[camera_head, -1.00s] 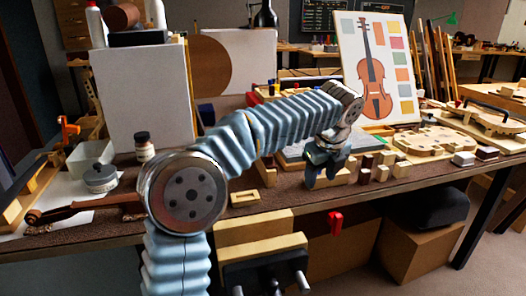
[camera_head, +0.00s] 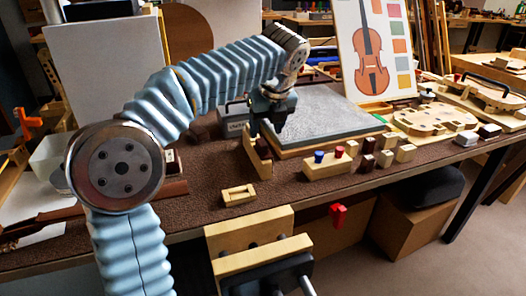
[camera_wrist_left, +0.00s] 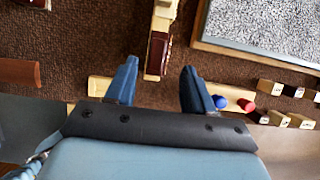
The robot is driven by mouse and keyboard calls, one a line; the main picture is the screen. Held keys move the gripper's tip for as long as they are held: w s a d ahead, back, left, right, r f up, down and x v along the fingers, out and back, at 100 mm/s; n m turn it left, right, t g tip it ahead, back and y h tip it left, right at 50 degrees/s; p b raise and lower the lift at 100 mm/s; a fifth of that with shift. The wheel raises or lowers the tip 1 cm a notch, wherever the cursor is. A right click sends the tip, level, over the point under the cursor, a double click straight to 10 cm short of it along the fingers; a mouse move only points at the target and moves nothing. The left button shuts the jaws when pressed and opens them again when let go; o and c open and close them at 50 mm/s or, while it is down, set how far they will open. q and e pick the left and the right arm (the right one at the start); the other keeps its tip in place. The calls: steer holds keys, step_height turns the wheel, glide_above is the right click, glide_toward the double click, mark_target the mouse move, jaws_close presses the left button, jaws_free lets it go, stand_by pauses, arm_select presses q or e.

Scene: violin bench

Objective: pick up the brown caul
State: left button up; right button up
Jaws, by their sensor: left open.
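Several small blocks stand right of the pegged block. Two of them are dark brown, one behind (camera_head: 369,145) and one in front (camera_head: 366,162). Another dark brown piece (camera_head: 262,149) lies against a pale wooden strip (camera_head: 250,152) left of the grey slab. I cannot tell for certain which is the brown caul. My left gripper (camera_head: 262,117) points down over that piece. In the left wrist view its fingers (camera_wrist_left: 159,70) are open and apart, with the pale-edged brown piece (camera_wrist_left: 157,55) between them in the picture. No contact shows. My right gripper is not in view.
The grey slab (camera_head: 320,122) lies just right of the gripper. A vise (camera_head: 262,245) is mounted below. Brown bench surface (camera_head: 215,165) is clear to the left.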

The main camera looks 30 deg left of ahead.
mark_target(262, 142)
arm_select(q)
steer(key=x, duration=0.5)
steer(key=shift+s+a, duration=0.1)
steer(key=shift+s, duration=0.1)
jaws_close()
